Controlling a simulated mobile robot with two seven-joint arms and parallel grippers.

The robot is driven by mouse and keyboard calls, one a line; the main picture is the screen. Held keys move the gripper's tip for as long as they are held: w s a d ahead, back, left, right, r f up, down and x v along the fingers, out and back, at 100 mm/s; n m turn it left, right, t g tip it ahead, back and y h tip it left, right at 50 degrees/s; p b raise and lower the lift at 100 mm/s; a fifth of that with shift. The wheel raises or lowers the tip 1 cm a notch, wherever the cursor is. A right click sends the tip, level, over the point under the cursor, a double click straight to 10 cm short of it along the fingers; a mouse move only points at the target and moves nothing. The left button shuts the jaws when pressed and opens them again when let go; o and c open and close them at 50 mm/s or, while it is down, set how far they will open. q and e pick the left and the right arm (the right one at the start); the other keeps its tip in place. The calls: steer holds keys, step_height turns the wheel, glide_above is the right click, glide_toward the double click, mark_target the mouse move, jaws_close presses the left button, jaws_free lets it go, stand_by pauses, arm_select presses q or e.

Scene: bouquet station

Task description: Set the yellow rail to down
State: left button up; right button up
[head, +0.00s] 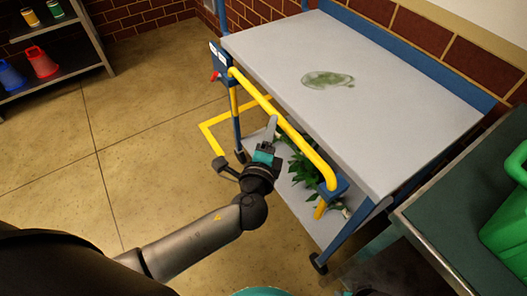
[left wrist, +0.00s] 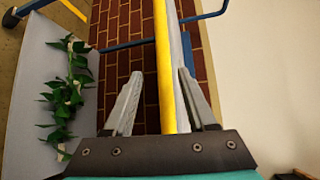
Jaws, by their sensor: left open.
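The yellow rail (head: 285,127) is a round bar along the near long edge of the grey-topped cart (head: 400,130), close to tabletop height. Blue brackets (head: 220,56) hold it at its ends. My left gripper (head: 271,127) is at the rail's near side, around the middle of its length. In the left wrist view the rail (left wrist: 165,65) runs lengthwise between the two open fingers of my left gripper (left wrist: 160,78), with a gap visible on the left. Whether the right finger touches it, I cannot tell. My right gripper is not in view.
A green leafy plant (head: 302,168) lies on the cart's lower shelf. A flat green oval (head: 328,79) is on the cart top. A green container (head: 508,215) stands on a dark table at the right. Shelves with buckets (head: 41,62) are at the far left; open floor lies between.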

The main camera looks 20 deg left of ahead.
arm_select(q)
steer(key=s+d+r+p, duration=0.1)
steer(key=s, duration=0.7)
steer(key=shift+s, duration=0.3)
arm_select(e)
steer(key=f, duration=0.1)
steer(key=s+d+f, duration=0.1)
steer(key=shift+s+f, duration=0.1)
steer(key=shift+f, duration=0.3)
